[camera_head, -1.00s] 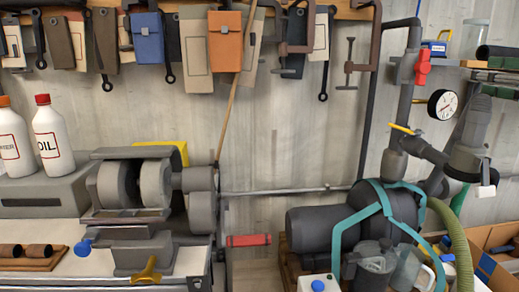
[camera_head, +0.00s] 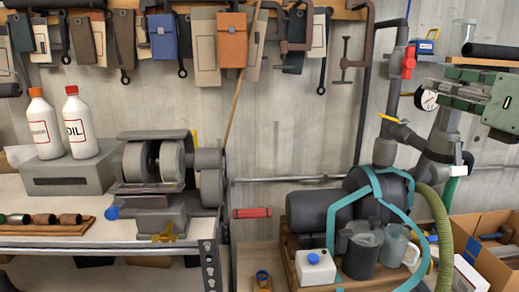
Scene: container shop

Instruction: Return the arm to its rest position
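My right gripper (camera_head: 460,90), green and grey, is at the upper right edge of the head view. It is tilted and lies in front of the wall shelf and beside the grey pipework. Only its front part is in the picture. Its fingers run together at this angle, so their gap is unclear. No held object can be made out. My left gripper does not show.
A bench grinder (camera_head: 165,165) and two white bottles (camera_head: 83,130) stand at the left. A pressure gauge (camera_head: 427,100) and a cardboard box (camera_head: 490,262) are near the right side. Tools hang along the top.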

